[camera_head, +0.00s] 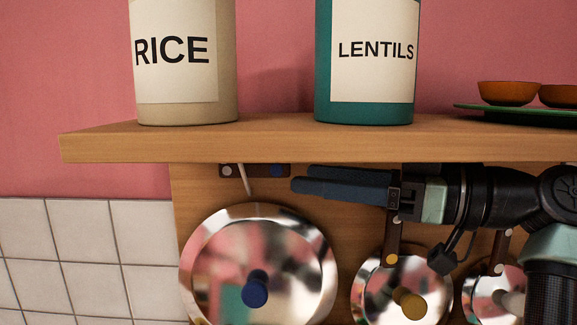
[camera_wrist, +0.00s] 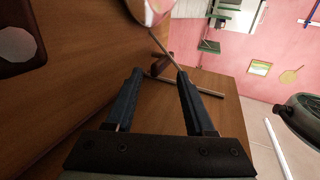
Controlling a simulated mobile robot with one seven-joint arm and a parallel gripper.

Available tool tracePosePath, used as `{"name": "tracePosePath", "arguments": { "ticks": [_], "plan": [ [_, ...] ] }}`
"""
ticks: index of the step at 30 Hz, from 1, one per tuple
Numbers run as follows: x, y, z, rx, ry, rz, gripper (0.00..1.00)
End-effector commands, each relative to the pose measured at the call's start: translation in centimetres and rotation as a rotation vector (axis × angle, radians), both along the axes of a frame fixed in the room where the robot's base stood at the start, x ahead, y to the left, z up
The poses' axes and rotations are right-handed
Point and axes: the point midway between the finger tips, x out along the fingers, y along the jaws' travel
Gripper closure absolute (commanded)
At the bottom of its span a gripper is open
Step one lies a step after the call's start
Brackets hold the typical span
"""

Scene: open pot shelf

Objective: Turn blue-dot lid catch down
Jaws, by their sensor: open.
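The blue-dot catch (camera_head: 255,171) is a short dark brown bar under the shelf. It lies level, with a white dot at its left end and the blue dot at its right. A thin pale rod hangs down by it towards the large shiny lid (camera_head: 212,232) with the blue knob (camera_head: 255,289). My gripper (camera_head: 302,180) points left, open and empty, with its fingertips just right of the catch. In the wrist view, a small dark bar, apparently this catch (camera_wrist: 160,66), lies ahead between the fingertips (camera_wrist: 160,76). Whether the fingers touch it I cannot tell.
Two smaller lids with yellow (camera_head: 410,302) and white knobs (camera_head: 514,303) hang below my arm, beside catches turned down. The wooden shelf (camera_head: 260,149) is close above my gripper. It carries a rice jar (camera_head: 186,60), a lentils jar (camera_head: 366,60) and bowls (camera_head: 508,93).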

Motion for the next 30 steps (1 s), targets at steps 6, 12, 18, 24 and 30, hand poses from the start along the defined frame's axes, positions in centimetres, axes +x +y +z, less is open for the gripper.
{"name": "tracePosePath", "arguments": {
  "ticks": [6,12,18,24,30],
  "plan": [
    [1.3,3.1,0.1,0.0,0.001,0.001,0.46],
    [1.7,4.1,0.0,0.0,0.0,-0.001,0.46],
    [1.8,4.2,0.0,0.0,0.0,-0.002,0.46],
    [1.7,4.1,0.0,0.0,0.0,-0.001,0.73],
    [1.7,4.2,0.0,-0.001,0.0,0.0,1.0]
  ]
}}
